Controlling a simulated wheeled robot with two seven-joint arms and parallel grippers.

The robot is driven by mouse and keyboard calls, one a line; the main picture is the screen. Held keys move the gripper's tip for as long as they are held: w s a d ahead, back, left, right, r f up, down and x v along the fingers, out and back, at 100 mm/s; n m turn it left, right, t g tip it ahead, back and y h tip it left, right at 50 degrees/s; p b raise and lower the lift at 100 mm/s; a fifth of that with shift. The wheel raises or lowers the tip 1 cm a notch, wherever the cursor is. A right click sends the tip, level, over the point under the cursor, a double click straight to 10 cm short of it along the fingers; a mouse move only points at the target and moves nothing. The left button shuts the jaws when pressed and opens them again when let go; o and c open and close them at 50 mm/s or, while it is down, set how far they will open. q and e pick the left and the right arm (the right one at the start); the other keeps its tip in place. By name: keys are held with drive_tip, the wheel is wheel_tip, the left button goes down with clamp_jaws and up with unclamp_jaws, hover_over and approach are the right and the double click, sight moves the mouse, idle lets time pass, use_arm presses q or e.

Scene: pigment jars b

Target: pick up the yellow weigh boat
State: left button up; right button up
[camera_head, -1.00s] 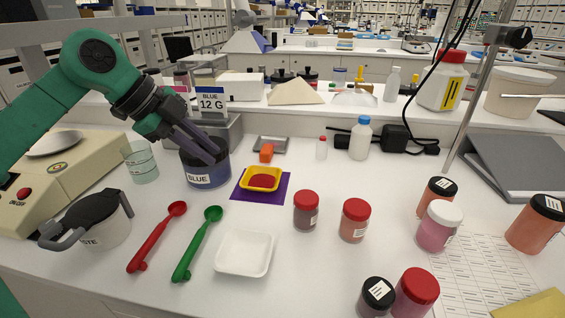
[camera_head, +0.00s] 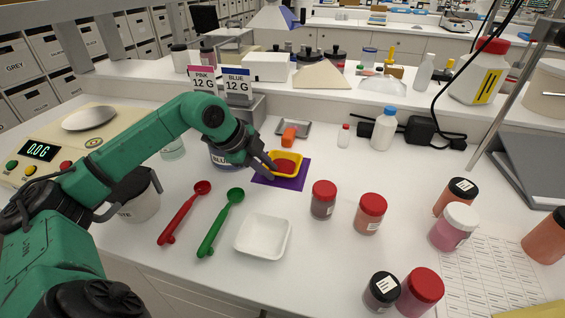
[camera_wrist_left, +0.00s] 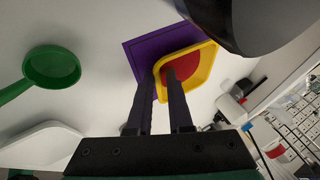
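The yellow weigh boat (camera_head: 298,161) holds red powder and sits on a purple mat (camera_head: 291,183) in the head view. In the left wrist view the boat (camera_wrist_left: 204,76) lies just beyond my fingertips, partly hidden by a dark rounded shape. My left gripper (camera_head: 270,172) is low at the boat's left edge. In the wrist view its two fingers (camera_wrist_left: 160,78) are apart, with a strip of the boat's yellow rim between them. I cannot tell whether either finger touches the boat. My right gripper is out of view.
The blue pigment jar (camera_head: 222,158) stands behind my left gripper, close to it. A red scoop (camera_head: 184,212), a green scoop (camera_head: 220,222) and a white weigh boat (camera_head: 263,237) lie in front. Red-lidded jars (camera_head: 323,199) stand to the right. An orange object (camera_head: 289,136) lies behind.

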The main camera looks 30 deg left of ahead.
use_arm(q)
drive_tip(key=shift+s, duration=0.1)
clamp_jaws()
idle(1.2)
